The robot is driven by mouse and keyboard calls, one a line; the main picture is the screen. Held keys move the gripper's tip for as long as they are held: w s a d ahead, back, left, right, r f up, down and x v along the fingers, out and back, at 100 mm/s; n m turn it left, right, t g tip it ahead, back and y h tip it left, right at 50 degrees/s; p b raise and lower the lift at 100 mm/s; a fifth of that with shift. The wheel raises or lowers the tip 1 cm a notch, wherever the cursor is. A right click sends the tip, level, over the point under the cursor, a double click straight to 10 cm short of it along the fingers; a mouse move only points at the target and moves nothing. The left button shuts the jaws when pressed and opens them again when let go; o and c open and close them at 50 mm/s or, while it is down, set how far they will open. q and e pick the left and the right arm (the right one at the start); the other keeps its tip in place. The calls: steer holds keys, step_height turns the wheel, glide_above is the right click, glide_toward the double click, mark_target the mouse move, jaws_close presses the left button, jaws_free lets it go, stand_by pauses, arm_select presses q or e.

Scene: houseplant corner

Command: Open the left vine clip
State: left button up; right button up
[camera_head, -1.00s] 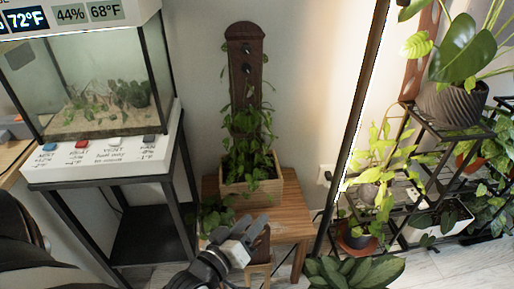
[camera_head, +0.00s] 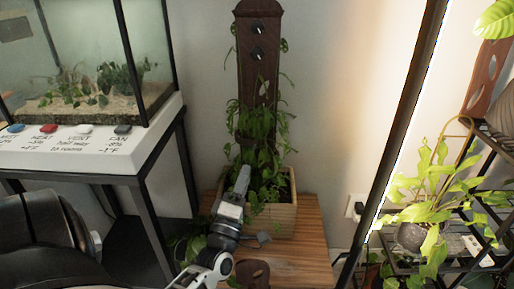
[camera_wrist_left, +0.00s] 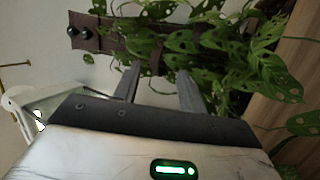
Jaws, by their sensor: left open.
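A dark wooden board (camera_head: 259,85) stands upright behind a vine (camera_head: 262,125) in a wooden planter box (camera_head: 275,217). Two small dark knob-like pieces sit one above the other near its top, an upper one (camera_head: 259,27) and a lower one (camera_head: 258,53). I cannot tell whether either is the left vine clip; leaves cover much of the lower board. My left gripper (camera_head: 242,178) points up before the planter, below the knobs. In the left wrist view its open fingers (camera_wrist_left: 158,85) are apart and empty, toward the board and leaves. My right gripper is not in view.
The planter stands on a wooden table (camera_head: 300,255). A glass terrarium (camera_head: 150,50) on a white base with labelled buttons is at left. A dark slanted post (camera_head: 405,130) and a rack of potted plants (camera_head: 430,215) are at right. The wall beside the board is bare.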

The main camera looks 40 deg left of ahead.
mark_target(257, 142)
arm_select(q)
steer(key=x, duration=1)
steer(key=shift+w+b, duration=0.2)
steer(key=shift+b, duration=0.1)
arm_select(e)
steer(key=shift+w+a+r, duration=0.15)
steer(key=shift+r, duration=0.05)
